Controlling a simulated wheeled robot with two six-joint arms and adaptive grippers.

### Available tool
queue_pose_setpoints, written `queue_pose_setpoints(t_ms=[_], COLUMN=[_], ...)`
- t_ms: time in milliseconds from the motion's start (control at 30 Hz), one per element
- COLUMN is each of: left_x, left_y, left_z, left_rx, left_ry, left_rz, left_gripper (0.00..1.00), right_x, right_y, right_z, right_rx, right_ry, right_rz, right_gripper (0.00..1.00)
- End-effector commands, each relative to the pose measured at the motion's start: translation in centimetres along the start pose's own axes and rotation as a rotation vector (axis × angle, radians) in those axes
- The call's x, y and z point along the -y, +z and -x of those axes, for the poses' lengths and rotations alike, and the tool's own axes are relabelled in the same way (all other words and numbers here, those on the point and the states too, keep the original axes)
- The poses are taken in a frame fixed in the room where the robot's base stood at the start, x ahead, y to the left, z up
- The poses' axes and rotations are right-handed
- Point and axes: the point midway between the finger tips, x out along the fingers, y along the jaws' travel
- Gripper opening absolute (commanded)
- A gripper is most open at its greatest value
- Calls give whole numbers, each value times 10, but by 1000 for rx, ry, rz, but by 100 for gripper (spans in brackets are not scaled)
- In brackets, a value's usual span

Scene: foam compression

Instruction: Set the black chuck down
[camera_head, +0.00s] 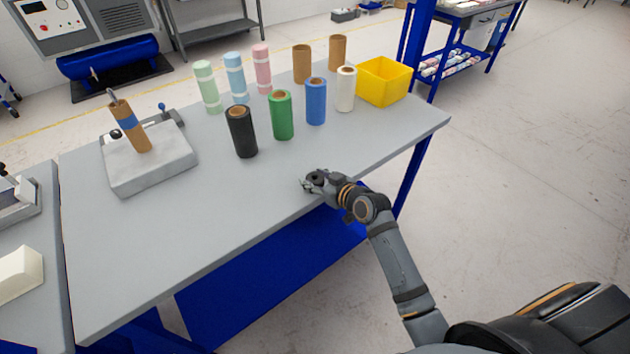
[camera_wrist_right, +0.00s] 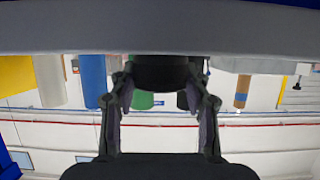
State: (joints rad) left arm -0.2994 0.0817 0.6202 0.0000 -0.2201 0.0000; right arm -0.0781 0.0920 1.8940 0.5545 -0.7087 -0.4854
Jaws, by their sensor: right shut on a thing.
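The black chuck (camera_wrist_right: 160,76) is a short dark cylinder between the fingertips of my right gripper (camera_wrist_right: 162,92) in the right wrist view. The gripper is shut on it from both sides. That view is upside down, with the table's edge across the top. In the head view my right gripper (camera_head: 312,184) is at the near edge of the grey table (camera_head: 230,205), in front of the rolls. The chuck is too small and dark there to tell apart from the gripper. Whether it touches the tabletop cannot be told. My left gripper is not in view.
Black (camera_head: 241,138), green (camera_head: 281,120), blue (camera_head: 316,107) and white (camera_head: 346,94) rolls stand beyond the gripper. Behind them are pastel and brown rolls. A yellow bin (camera_head: 383,84) is at back right. A grey fixture (camera_head: 148,165) holds a tilted brown roll. The table's near-left part is clear.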

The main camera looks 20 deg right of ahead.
Motion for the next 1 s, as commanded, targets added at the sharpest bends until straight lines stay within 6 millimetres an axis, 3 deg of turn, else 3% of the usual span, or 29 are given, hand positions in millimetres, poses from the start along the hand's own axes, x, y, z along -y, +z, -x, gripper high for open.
queue_pose_setpoints(t_ms=[267, 467, 733, 867, 1000], left_x=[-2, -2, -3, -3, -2], left_y=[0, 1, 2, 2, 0], left_z=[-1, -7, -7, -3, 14], left_rx=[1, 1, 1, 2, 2], left_ry=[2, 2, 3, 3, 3], left_rz=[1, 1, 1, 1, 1], left_gripper=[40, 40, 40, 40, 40], right_x=[0, 0, -13, -18, -24], right_y=[-2, -24, -65, -66, -69], right_z=[1, 9, 80, 103, 125], right_rx=[-2, -6, 2, 6, 9], right_ry=[0, 0, 2, 0, 6], right_rz=[1, 3, 17, 17, 16], right_gripper=[9, 9, 9, 9, 9])
